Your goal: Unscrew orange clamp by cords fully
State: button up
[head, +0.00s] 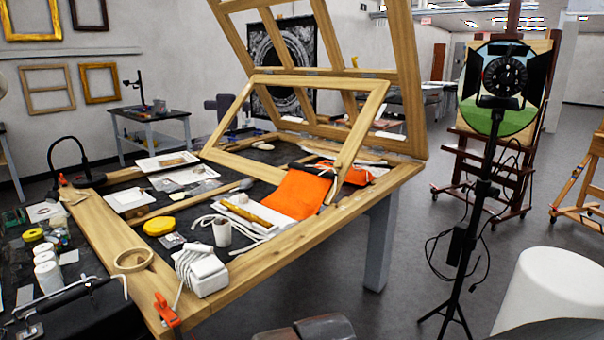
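An orange clamp (167,310) sits at the near corner of the wooden worktable frame (118,232), at the bottom left of the head view. Its upper part stands against the wood edge; its lower end runs close to the bottom of the picture. White cords (190,262) lie coiled around a white box (207,279) just behind and to the right of the clamp. The clamp's screw is too small to make out, so how tight it is cannot be told. My gripper cannot be made out in this view.
An orange cloth (297,194), a white cup (222,232) and a wooden ring (133,260) are on the table. A dark cart (85,318) is close on the clamp's left. A black lamp stand (473,220) stands right; floor (400,275) between it and the table is mostly clear.

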aim_at(162, 301)
jog(key=u, duration=1.25)
